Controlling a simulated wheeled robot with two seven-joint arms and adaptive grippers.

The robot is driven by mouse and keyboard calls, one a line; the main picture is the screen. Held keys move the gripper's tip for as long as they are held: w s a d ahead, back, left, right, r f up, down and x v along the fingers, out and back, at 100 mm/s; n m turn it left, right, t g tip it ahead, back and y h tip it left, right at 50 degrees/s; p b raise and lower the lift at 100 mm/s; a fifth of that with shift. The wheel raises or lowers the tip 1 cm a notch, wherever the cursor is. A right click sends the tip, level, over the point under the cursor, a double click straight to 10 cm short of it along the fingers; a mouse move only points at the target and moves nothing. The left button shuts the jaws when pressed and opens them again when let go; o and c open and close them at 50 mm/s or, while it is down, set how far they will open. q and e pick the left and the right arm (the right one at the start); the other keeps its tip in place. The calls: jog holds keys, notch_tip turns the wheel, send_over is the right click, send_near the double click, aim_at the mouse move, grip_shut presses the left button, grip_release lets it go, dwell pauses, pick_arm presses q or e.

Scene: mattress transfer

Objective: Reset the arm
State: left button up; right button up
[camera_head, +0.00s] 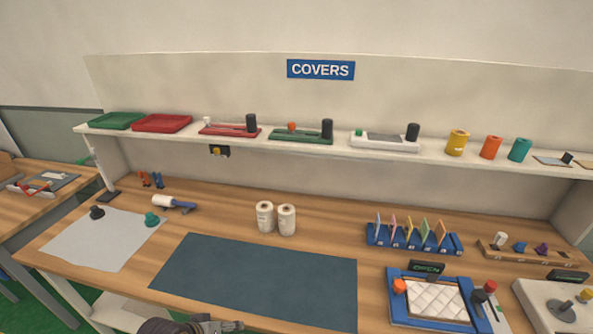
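Part of my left arm and gripper (228,325) shows at the bottom edge, left of centre, in front of the table near the dark mat. It is mostly cut off by the frame, and its fingers are too small and cropped to tell open from shut. I see nothing held in it. My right gripper is not in view. A white quilted pad (437,299) lies in a blue frame (400,318) at the front right of the wooden table (215,222).
A dark mat (255,278) lies bare at the front middle. A grey sheet (100,240) with two knobs lies left. Two white rolls (265,217) stand behind the mat. A blue rack (378,240) holds several coloured cards. A shelf (340,139) with covers runs above the back.

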pick_arm(q)
jog(key=s+a+m+g+y, duration=0.1)
jog(key=s+a+m+y, duration=0.1)
jog(key=s+a+m, duration=0.15)
jog(key=s+f+g+b, duration=0.25)
jog(key=f+b, duration=0.25)
jog(key=f, duration=3.3)
jog(key=s+a+f+b, duration=0.2)
jog(key=s+a+f, duration=0.1)
jog(key=s+f, duration=0.8)
jog(key=s+a+f+b, duration=0.3)
jog(key=s+f, duration=0.8)
jog(key=f, duration=0.2)
jog(key=shift+s+f+y, duration=0.25)
jog(key=shift+f+y, duration=0.1)
jog(key=shift+y, duration=0.05)
jog(key=shift+m, duration=0.25)
